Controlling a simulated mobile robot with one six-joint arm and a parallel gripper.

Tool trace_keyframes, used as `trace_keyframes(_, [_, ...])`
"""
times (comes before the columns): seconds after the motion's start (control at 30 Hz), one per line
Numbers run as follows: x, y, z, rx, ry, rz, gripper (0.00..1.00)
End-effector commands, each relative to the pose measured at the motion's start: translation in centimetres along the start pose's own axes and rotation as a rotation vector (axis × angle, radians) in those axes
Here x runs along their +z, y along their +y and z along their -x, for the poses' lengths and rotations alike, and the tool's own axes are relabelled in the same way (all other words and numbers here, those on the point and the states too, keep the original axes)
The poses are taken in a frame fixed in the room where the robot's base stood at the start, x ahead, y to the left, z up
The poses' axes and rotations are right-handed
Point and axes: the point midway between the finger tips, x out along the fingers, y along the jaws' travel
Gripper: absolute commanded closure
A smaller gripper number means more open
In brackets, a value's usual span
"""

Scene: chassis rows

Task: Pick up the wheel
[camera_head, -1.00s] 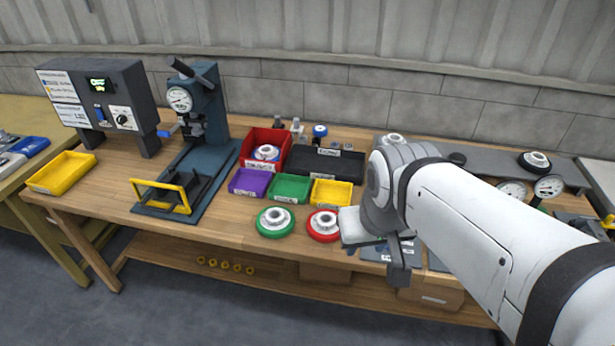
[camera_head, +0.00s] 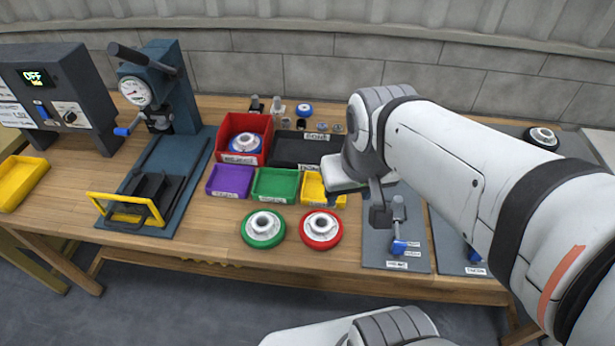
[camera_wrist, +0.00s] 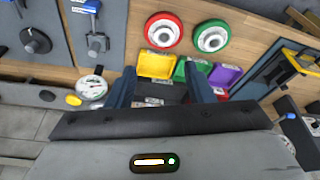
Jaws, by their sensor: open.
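Several wheels with pale hubs show. A green-rimmed wheel (camera_head: 263,229) and a red-rimmed wheel (camera_head: 321,229) lie flat side by side on the bench front. In the wrist view the red wheel (camera_wrist: 163,31) is left of the green wheel (camera_wrist: 211,38). A blue-rimmed wheel (camera_head: 245,144) sits in the red bin (camera_head: 224,128). A dark-rimmed wheel (camera_head: 542,138) lies at the back right. My gripper (camera_head: 380,208) is above the bench, right of the red wheel. In the wrist view my gripper (camera_wrist: 161,88) has its fingers apart, with no wheel between them.
Purple (camera_head: 230,180), green (camera_head: 275,185) and yellow (camera_head: 316,188) trays stand behind the front wheels, with a black tray (camera_head: 298,150) behind them. A press (camera_head: 170,95) stands left. Grey plates with blue-handled clamps (camera_head: 399,235) lie right. Bare wood surrounds the front wheels.

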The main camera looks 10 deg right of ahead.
Motion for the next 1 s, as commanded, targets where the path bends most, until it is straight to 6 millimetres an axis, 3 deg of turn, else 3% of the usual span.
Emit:
trace_keyframes(0.17, [-1.6,0.0,-5.1,0.001,-0.066,-0.033,0.37])
trace_keyframes(0.37, [-4.5,-0.6,-13.5,0.003,-0.170,-0.076,0.21])
trace_keyframes(0.53, [-6.2,-1.1,-19.7,0.011,-0.241,-0.109,0.21])
trace_keyframes(0.7, [-7.1,-1.4,-23.0,0.016,-0.277,-0.127,0.21])
trace_keyframes(1.0, [-6.6,-1.4,-26.0,0.017,-0.288,-0.131,0.21])
